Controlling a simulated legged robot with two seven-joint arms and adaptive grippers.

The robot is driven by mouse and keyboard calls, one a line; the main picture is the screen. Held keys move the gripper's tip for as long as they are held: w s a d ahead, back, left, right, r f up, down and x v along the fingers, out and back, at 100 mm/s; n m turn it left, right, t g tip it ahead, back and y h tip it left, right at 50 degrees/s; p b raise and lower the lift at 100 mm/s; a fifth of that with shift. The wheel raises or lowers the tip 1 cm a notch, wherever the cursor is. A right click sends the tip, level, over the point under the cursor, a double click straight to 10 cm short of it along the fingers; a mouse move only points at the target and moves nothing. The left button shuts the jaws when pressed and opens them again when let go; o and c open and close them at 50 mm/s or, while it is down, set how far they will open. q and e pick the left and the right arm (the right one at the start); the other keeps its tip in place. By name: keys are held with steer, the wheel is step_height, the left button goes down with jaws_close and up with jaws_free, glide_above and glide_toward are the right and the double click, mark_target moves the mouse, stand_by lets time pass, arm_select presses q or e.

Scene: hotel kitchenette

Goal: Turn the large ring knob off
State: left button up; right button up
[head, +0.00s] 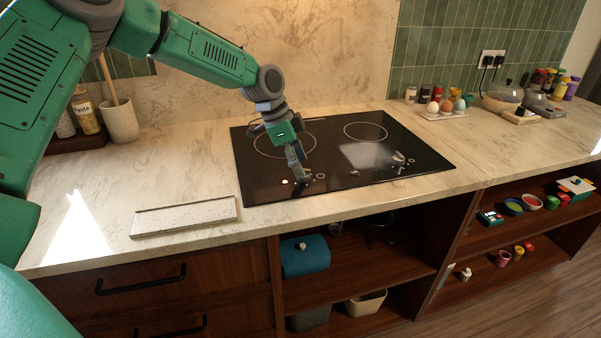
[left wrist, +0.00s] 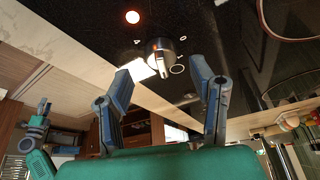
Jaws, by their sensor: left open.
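The black glass cooktop (head: 350,185) is set into the marble counter, with a large ring (head: 257,146) at left and a smaller ring (head: 366,131) at right. My left gripper (head: 299,170) is over the cooktop's front left part, pointing down and covering most of the knob there. In the left wrist view, that round metallic knob (left wrist: 160,56) with a pale pointer line lies just beyond the open, empty fingers (left wrist: 160,82), apart from them. A lit light (head: 285,181) glows beside it, reddish in the left wrist view (left wrist: 132,16).
Another knob (head: 398,157) stands farther right on the cooktop. A speckled tray (head: 184,217) lies on the counter front left. An egg tray (head: 444,113) and jars stand behind at right. Open shelves (head: 360,260) are below the counter.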

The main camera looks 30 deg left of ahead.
mark_target(312, 181)
arm_select(q)
steer(key=shift+w+d+f, duration=0.25)
steer(key=shift+d+f, duration=0.6)
steer(key=shift+d, duration=0.25)
steer(key=shift+f, duration=0.2)
steer(key=a, duration=0.1)
steer(key=a+f, duration=0.1)
steer(key=a, duration=0.1)
steer(key=shift+a, duration=0.1)
steer(key=shift+a+f, duration=0.15)
steer(key=shift+a, duration=0.1)
steer(key=shift+c, duration=0.6)
steer(key=shift+s, duration=0.15)
steer(key=c, duration=0.7)
steer(key=shift+d+r, duration=0.2)
steer(key=shift+d, duration=0.3)
steer(key=shift+d+r, duration=0.15)
steer(key=shift+d, duration=0.3)
steer(key=c, duration=0.3)
steer(key=shift+d+f, duration=0.1)
steer(key=shift+d, duration=0.3)
steer(key=shift+a, duration=0.4)
arm_select(e)
steer(key=shift+d, duration=0.15)
